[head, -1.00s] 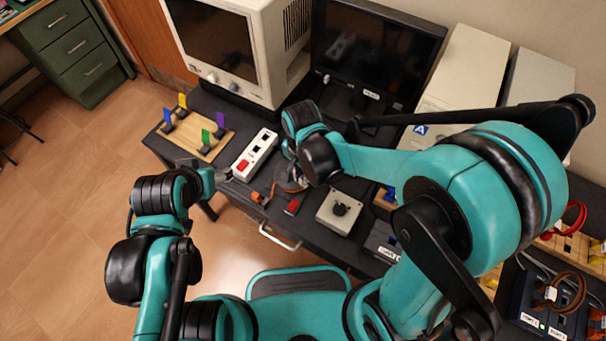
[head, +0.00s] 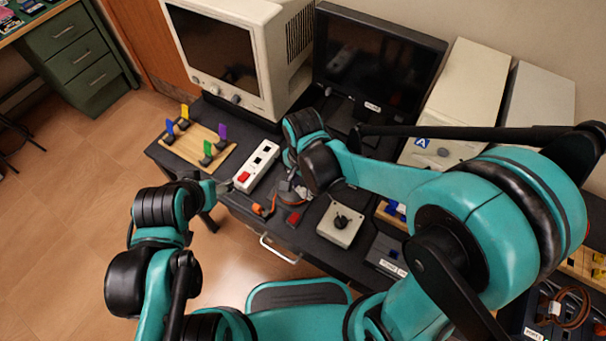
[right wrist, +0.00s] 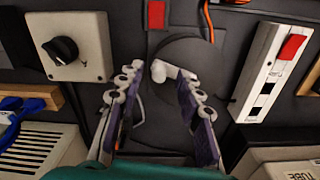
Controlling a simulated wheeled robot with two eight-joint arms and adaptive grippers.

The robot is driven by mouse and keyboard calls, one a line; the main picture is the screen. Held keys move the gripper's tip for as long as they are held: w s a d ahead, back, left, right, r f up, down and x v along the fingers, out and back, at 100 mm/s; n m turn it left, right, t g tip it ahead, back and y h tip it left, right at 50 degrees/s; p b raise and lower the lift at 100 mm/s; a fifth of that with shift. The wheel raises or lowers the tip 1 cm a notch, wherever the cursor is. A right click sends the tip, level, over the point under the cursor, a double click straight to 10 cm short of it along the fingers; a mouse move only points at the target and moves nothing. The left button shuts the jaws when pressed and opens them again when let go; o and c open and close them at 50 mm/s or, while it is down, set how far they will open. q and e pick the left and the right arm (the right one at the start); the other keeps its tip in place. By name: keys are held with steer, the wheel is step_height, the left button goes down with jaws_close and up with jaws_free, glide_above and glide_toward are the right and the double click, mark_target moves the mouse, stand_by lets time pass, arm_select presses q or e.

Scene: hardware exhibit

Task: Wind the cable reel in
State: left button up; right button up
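The cable reel (head: 292,199) is a dark round disc on the black table, partly hidden by my right arm in the head view. In the right wrist view the reel (right wrist: 192,52) carries a pale crank knob (right wrist: 160,71). My right gripper (right wrist: 162,74) is over the reel with its fingers apart, one on either side of the knob; I cannot tell whether they touch it. An orange cable (right wrist: 243,82) runs beside the reel, with an orange end piece (head: 262,209) on the table. My left gripper (head: 226,187) is beside the power strip; its finger opening is unclear.
The white power strip (head: 257,166) with a red switch lies left of the reel. A grey box with a black knob (head: 340,224) is to its right. A red block (head: 294,217) lies in front. A monitor (head: 375,65) and beige cases stand behind.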

step_height(320, 180, up, 11)
steer(key=shift+f, duration=0.2)
stand_by(0.6)
steer(key=s+d+r+n+t, duration=0.1)
steer(key=s+d+n+t, duration=0.3)
steer(key=d, duration=1)
steer(key=n+t, duration=0.3)
steer(key=n, duration=0.2)
steer(key=shift+s, duration=0.2)
